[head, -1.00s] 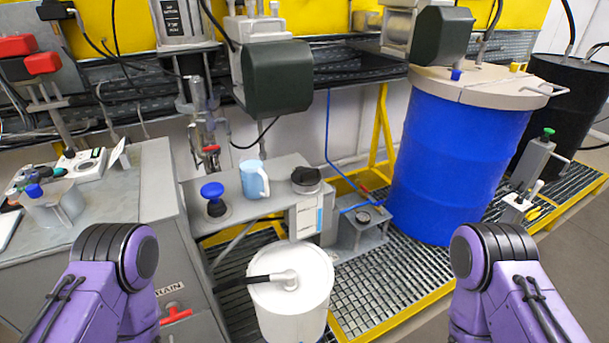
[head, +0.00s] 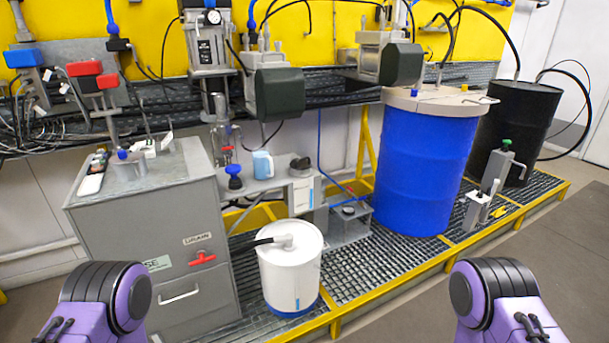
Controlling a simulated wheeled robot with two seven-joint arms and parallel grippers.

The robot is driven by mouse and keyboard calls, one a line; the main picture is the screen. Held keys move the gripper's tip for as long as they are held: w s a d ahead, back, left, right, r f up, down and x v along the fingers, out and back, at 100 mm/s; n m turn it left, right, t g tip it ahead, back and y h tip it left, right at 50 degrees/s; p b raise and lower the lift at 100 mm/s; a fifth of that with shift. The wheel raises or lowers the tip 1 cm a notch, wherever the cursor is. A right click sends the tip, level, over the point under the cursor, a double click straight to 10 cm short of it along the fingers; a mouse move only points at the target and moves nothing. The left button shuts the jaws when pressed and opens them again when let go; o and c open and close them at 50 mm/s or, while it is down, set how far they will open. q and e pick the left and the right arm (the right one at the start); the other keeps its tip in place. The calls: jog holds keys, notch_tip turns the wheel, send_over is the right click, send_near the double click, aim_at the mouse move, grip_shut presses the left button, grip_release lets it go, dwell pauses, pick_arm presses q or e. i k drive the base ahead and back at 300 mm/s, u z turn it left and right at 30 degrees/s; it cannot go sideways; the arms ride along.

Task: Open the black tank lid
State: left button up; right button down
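A black drum (head: 515,125) stands upright at the far right on the grating, with a dark hose at its top. I cannot make out a separate lid on it. A small black cap (head: 300,164) sits on a grey and white unit (head: 303,192) on the low shelf in the middle. The frames do not show which of these the task means. Only purple and black links of my two arms show at the bottom left and bottom right. Both grippers are out of view.
A blue drum (head: 423,170) with a beige lid (head: 440,101) stands left of the black drum. A white canister (head: 290,270) stands in front of the shelf. A grey cabinet (head: 150,235) is at left. Yellow-edged grating (head: 385,262) borders open floor (head: 540,240) at right.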

aim_at(301, 164)
jog(key=z, duration=0.8)
jog(key=i, duration=1.3)
jog(key=u, duration=0.15)
